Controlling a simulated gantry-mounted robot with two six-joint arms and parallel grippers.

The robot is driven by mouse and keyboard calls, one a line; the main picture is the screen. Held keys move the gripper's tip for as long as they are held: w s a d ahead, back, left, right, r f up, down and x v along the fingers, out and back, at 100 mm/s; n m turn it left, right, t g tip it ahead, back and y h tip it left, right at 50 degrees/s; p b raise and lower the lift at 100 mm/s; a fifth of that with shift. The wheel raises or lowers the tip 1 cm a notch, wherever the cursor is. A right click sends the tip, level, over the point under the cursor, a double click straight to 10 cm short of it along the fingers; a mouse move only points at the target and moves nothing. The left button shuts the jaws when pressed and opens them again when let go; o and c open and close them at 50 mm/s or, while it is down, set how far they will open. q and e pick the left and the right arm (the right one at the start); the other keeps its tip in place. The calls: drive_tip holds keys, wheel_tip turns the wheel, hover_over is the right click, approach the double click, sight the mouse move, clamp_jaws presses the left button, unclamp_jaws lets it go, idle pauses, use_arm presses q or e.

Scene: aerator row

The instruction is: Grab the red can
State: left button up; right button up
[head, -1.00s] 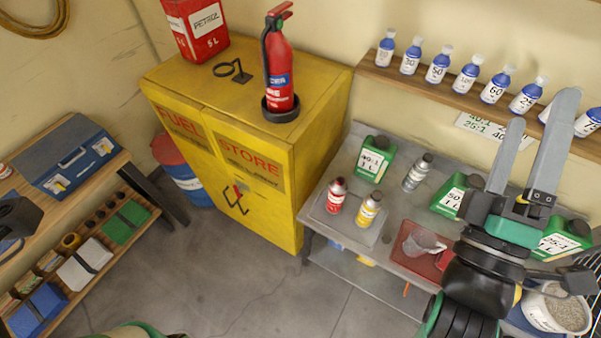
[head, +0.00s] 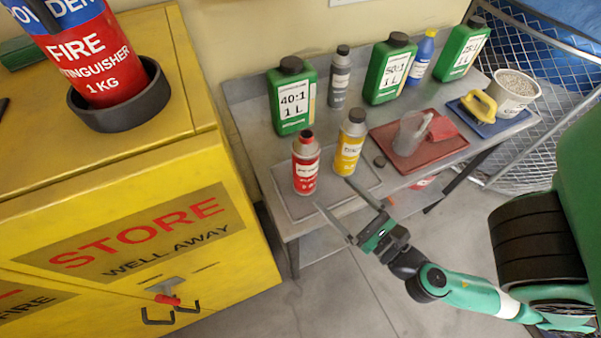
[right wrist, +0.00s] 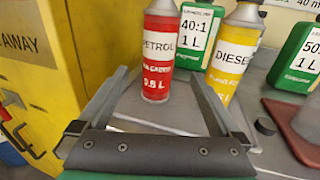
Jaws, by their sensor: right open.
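The yellow DIESEL can (head: 349,148) stands close on the right of the red can. My left gripper is not in view.
Green bottles (head: 292,100) and a grey bottle (head: 339,80) stand behind. The yellow cabinet (head: 230,180) rises close on the left. A small dark cap (head: 380,161) lies on the bench.

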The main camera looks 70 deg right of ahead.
sight(314, 172)
drive_tip(key=shift+w+r, duration=0.1)
drive_tip(key=shift+w, duration=0.1)
drive_tip(key=p+x, duration=0.1)
drive_tip(key=x, duration=0.1)
drive_tip(key=p+x, duration=0.1)
drive_tip(key=p, duration=0.1)
drive_tip(key=p+x, duration=0.1)
drive_tip(key=x, duration=0.1)
drive_tip(key=shift+w+d+r+p, duration=0.15)
drive_tip(key=shift+w+r+p, duration=0.1)
drive_tip(key=shift+p, duration=0.05)
drive_tip(key=shift+w+d+f, duration=0.2)
drive_tip(key=shift+w, duration=0.15)
drive_tip(key=p+x, duration=0.2)
drive_tip(key=x, duration=0.2)
drive_tip(key=shift+w+d+r+p, duration=0.1)
drive_tip(key=shift+w+r+p, duration=0.05)
drive_tip(key=shift+p, duration=0.15)
drive_tip(key=shift+w+d, duration=0.15)
drive_tip(key=shift+w, duration=0.2)
drive_tip(key=shift+f, duration=0.25)
drive_tip(key=shift+c, duration=0.3)
